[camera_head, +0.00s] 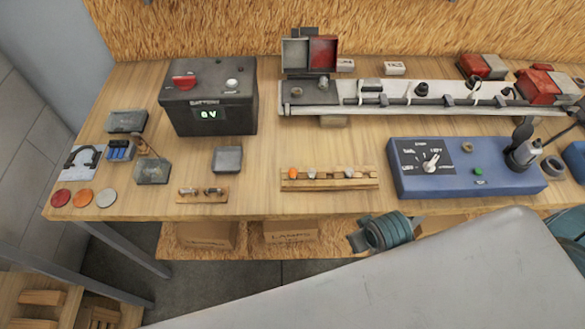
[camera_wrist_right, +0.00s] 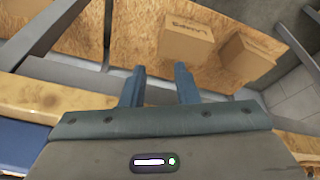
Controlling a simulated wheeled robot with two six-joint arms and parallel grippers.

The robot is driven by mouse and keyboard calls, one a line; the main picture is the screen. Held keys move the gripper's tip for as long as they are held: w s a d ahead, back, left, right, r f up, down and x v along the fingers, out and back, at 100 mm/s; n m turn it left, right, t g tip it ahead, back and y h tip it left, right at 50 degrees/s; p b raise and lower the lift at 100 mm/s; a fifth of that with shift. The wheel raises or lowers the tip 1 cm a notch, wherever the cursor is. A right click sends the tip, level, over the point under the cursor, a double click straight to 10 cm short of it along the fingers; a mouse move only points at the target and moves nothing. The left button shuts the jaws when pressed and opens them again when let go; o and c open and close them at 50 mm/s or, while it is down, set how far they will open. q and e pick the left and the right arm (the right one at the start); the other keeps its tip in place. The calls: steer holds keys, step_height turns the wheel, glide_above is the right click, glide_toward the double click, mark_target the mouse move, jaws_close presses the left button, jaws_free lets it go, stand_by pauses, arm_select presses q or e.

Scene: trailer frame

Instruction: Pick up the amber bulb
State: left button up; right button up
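The amber bulb (camera_head: 293,172) shows as a small orange dome at the left end of a light wooden rack (camera_head: 330,184) on the bench. Grey and pale bulbs sit in the same rack to its right. The wrist view shows my right gripper (camera_wrist_right: 156,70) with its two blue-grey fingers apart and nothing between them. Under it are a lower shelf and cardboard boxes, and no amber bulb shows there. My left gripper is not in view.
A battery box (camera_head: 212,97) reading 0V stands behind the rack to the left. A blue tester (camera_head: 465,167) is to its right. A small bulb holder (camera_head: 203,192) and coloured discs lie left. Cardboard boxes (camera_wrist_right: 192,40) stand below the bench.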

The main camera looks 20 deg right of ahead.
step_height(320, 180, up, 7)
steer(key=w+a+n, duration=0.1)
steer(key=w, duration=0.1)
steer(key=n+t+y+p, duration=0.1)
steer(key=n+y, duration=0.4)
steer(key=n, duration=0.4)
glide_toward(295, 171)
steer(key=shift+n, duration=0.3)
steer(key=p+x, duration=0.1)
steer(key=x, duration=0.3)
steer(key=shift+f, duration=0.2)
steer(key=p+x, duration=0.3)
steer(key=x, duration=0.1)
steer(key=shift+w+a+f, duration=0.2)
steer(key=shift+a, duration=0.1)
steer(key=shift+w+f, duration=0.1)
steer(key=shift+f, duration=0.2)
steer(key=c, duration=0.4)
